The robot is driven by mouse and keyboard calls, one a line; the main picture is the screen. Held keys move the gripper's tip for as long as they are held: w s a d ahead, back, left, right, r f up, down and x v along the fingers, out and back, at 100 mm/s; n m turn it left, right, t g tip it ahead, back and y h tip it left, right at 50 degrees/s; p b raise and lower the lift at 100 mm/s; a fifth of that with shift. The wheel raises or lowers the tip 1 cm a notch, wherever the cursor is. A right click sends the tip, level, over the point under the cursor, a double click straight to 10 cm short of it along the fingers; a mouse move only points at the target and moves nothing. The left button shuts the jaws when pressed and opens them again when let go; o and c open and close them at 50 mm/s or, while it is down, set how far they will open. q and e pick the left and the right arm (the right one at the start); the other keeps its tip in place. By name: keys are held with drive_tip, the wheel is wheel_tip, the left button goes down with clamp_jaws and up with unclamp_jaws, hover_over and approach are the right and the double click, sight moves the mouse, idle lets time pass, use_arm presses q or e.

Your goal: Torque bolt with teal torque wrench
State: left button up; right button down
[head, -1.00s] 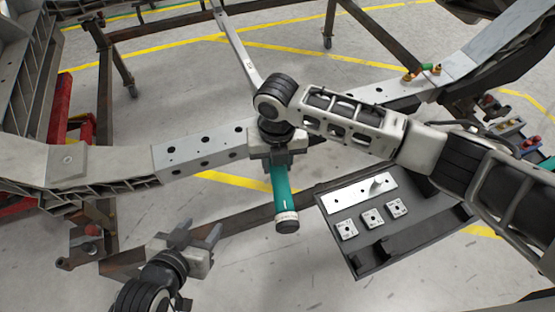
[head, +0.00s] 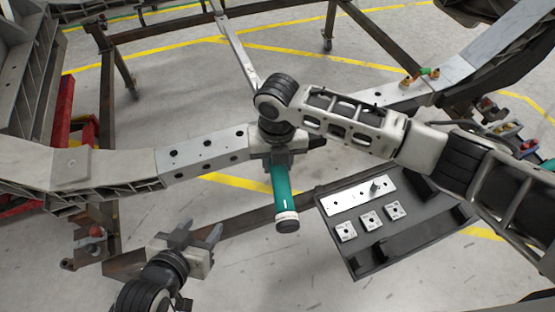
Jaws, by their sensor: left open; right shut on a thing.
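The teal torque wrench (head: 281,190) is held by my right gripper (head: 277,158), which is shut on it at the chassis beam's middle. Its teal handle hangs toward the front, with a pale and dark end cap. The wrench's head and any bolt under it are hidden by my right gripper and wrist. The grey chassis beam (head: 190,162) runs across the view, with several dark holes on its bare top plate. My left gripper (head: 198,238) is open and empty at the lower left, in front of the beam and apart from it.
A dark tray (head: 362,268) at the lower right holds a pale plate (head: 348,197) with a peg and several small square white blocks (head: 371,220). A small green-handled tool (head: 428,72) lies on the beam's right part. A red stand (head: 63,115) is at left.

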drive_tip(key=shift+r, duration=0.3)
